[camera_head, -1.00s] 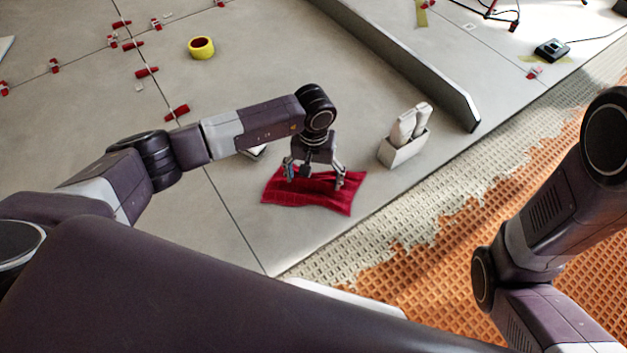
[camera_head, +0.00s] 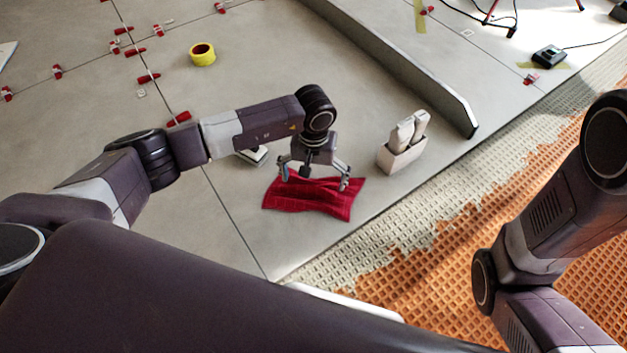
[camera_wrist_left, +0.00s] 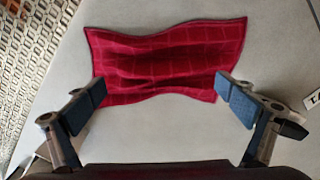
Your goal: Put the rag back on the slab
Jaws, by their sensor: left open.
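The red rag (camera_head: 318,200) lies spread, slightly rumpled, on the grey slab (camera_head: 265,235) near its edge by the orange matting. In the left wrist view the rag (camera_wrist_left: 165,60) lies flat on the slab ahead of the fingers. My left gripper (camera_head: 314,180) is open above the rag. In the left wrist view its two blue-padded fingers (camera_wrist_left: 160,105) are wide apart with nothing held between them. The right arm's links show at the right, but its gripper is out of view.
A pale holder (camera_head: 402,155) with two white objects stands right of the rag. A raised grey bar (camera_head: 400,65) runs behind it. A yellow tape roll (camera_head: 202,54) and several red wedges (camera_head: 179,118) lie farther back. Orange matting (camera_head: 440,265) borders the slab.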

